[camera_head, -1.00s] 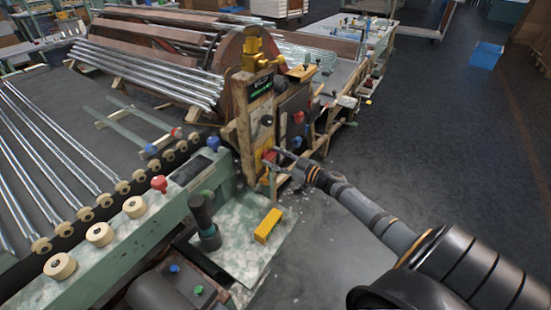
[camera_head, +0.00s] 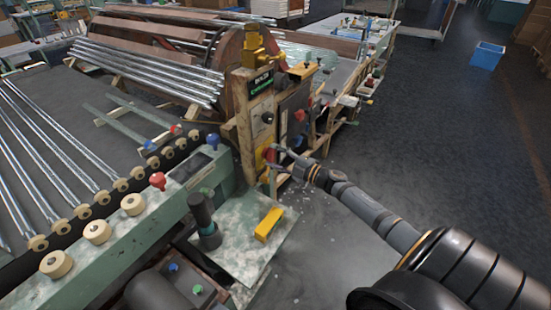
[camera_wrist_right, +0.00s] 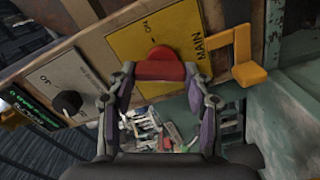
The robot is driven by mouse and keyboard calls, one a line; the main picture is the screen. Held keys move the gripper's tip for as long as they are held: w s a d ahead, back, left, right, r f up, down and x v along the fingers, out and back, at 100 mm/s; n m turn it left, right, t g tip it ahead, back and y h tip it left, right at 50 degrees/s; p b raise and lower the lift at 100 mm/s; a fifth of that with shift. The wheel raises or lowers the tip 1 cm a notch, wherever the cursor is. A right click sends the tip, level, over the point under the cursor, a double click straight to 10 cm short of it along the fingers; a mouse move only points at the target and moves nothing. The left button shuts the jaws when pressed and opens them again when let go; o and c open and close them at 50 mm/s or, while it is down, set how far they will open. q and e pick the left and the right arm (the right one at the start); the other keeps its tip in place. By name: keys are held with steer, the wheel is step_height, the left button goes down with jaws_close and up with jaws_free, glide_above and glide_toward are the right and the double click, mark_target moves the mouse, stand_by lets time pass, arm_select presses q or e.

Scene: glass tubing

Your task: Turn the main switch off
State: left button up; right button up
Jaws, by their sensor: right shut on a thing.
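The main switch (camera_wrist_right: 160,66) is a red knob on a yellow plate (camera_wrist_right: 206,28) marked MAIN, with "ON" lettering beside it. In the head view the red switch (camera_head: 270,155) sits low on the wooden post's panel. My right gripper (camera_wrist_right: 160,80) is shut on the red knob, with one finger on each side of it. In the head view my right gripper (camera_head: 283,158) reaches the panel from the right and partly covers the switch. The knob's exact angle is hard to tell. My left gripper does not show in either view.
A black knob (camera_wrist_right: 68,103) on a white plate is beside the yellow plate. A yellow bracket (camera_wrist_right: 243,60) sticks out close to the switch. A green machine bed with a yellow block (camera_head: 269,224) stands in front of the panel. Open floor (camera_head: 440,150) lies to the right.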

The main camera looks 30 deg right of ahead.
steer(key=shift+f+n+b, duration=0.15)
steer(key=shift+n+b, duration=0.45)
steer(key=shift+n, duration=1.7)
steer(key=o, duration=1.2)
steer(key=shift+c, duration=0.2)
steer(key=shift+s, duration=0.1)
steer(key=v, duration=1.1)
steer(key=shift+s, duration=0.4)
steer(key=shift+d, duration=0.1)
